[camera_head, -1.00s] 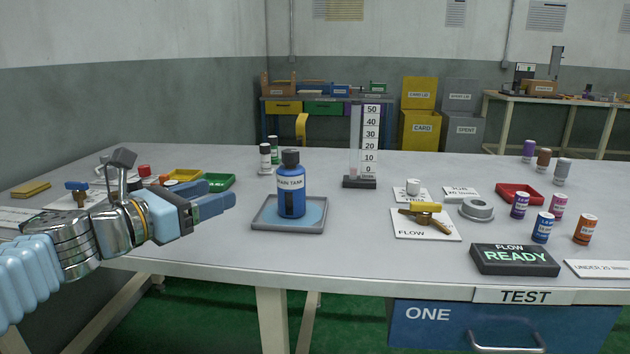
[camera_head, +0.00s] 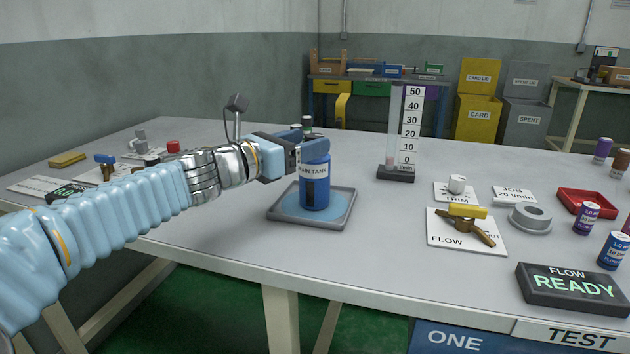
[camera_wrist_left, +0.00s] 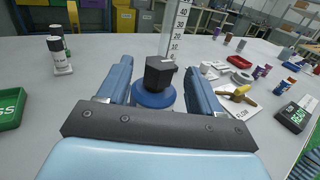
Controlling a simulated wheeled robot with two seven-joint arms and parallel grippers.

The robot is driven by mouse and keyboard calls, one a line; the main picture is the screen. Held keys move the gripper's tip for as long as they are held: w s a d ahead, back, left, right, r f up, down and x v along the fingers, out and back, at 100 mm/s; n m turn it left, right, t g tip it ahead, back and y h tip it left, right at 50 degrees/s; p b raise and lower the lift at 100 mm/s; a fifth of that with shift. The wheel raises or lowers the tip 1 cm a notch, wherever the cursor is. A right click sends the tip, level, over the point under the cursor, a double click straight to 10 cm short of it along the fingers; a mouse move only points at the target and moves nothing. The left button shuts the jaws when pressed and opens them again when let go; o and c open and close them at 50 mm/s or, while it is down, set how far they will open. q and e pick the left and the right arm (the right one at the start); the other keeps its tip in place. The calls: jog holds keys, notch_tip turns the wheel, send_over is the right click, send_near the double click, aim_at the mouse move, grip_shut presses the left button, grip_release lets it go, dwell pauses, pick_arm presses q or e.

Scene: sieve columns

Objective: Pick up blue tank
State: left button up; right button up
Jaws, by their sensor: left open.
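The blue tank (camera_head: 314,184) stands upright in a grey tray (camera_head: 283,214) with a light blue inside. It has a white band reading "RAIN TANK" or similar, partly covered. My left gripper (camera_head: 308,150) is at the tank's top. In the left wrist view the black cap (camera_wrist_left: 159,72) and blue shoulder (camera_wrist_left: 153,98) of the tank lie between the two blue fingers (camera_wrist_left: 160,85). The fingers are open, with a gap visible on both sides. In the head view the cap is hidden behind the gripper. My right gripper is out of view.
A flow column (camera_head: 404,130) with a number scale stands behind right of the tray. A valve (camera_head: 467,222) on a white card and a READY display (camera_head: 573,288) sit to the right. Two small bottles (camera_wrist_left: 60,55) show at left in the wrist view. The table front is clear.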

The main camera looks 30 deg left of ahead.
pick_arm(q)
jog(key=x, duration=0.4)
jog(key=shift+w+f, duration=0.15)
jog(key=shift+w, duration=0.3)
jog(key=shift+c, duration=0.3)
grip_shut()
